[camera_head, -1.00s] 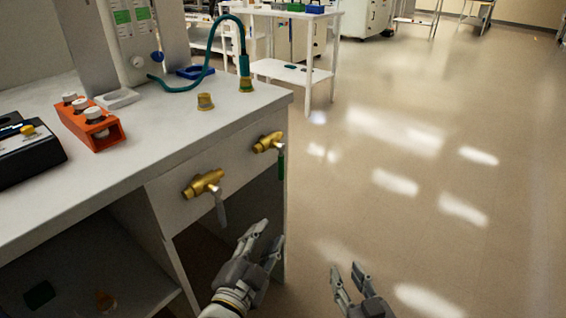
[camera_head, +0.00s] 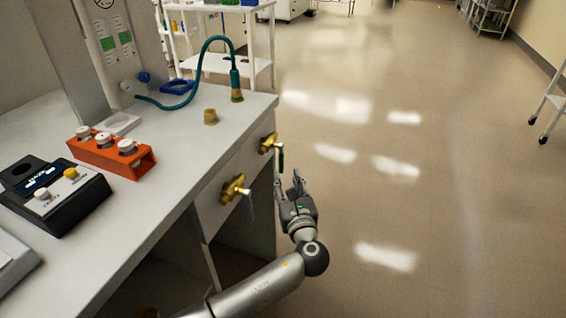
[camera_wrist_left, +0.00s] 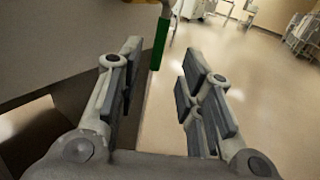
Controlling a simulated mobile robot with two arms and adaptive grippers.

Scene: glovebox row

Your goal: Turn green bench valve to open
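The green bench valve is a brass body (camera_head: 268,142) on the bench front near its far corner. Its green lever (camera_head: 281,158) hangs straight down. The lever also shows in the left wrist view (camera_wrist_left: 160,44), upright, ahead of the gap between the fingers. My left gripper (camera_head: 288,183) is just below and beside the lever in the head view. In the wrist view the left gripper (camera_wrist_left: 156,85) is open and empty, its fingers apart. A second brass valve (camera_head: 232,188) with a grey lever (camera_head: 249,207) sits nearer. My right gripper is out of view.
The bench top (camera_head: 190,150) carries an orange rack (camera_head: 110,156), a black device (camera_head: 55,195), a brass fitting (camera_head: 210,117) and a teal hose (camera_head: 205,60). A white cart (camera_head: 230,65) stands behind. The floor to the right is clear.

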